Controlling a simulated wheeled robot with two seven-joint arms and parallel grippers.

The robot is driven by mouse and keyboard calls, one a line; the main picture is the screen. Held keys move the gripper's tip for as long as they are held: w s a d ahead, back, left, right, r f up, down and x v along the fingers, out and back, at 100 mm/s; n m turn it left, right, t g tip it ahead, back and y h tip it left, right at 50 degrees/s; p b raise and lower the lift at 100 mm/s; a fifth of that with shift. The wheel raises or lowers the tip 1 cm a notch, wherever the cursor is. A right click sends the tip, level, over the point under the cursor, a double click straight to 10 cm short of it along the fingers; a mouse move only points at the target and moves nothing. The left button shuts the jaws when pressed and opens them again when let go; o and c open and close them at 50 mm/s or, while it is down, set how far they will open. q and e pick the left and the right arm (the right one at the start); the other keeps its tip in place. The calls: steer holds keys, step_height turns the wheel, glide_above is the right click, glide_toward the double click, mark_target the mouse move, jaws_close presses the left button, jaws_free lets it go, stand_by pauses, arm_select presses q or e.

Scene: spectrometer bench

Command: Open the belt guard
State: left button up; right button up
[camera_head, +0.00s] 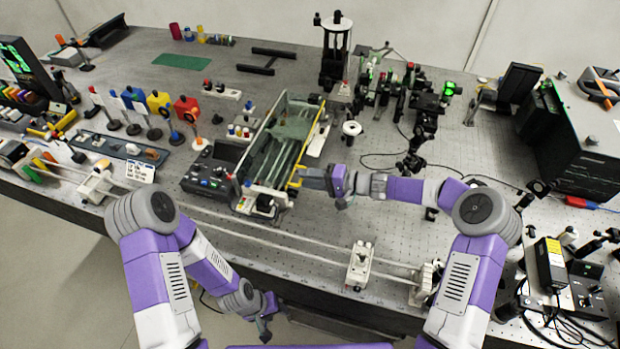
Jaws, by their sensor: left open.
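The belt unit with its guard (291,122) is a long, clear greenish box with a grey frame, standing on the bench in the middle of the head view. A yellow bar (312,137) runs along its right side. My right gripper (304,178) reaches in from the right and points left, with its tips at the near right corner of the unit. I cannot tell whether it touches the unit or whether its fingers are open or shut. My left gripper (267,317) is open and empty, low in front of the bench edge, well away from the unit.
A black control box (212,178) stands left of the unit. A white rail with a carriage (360,266) runs along the front edge. Colored filters on stands (186,110) are at left, and optics mounts (425,110) behind right.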

jaws_close()
stand_by(1.4)
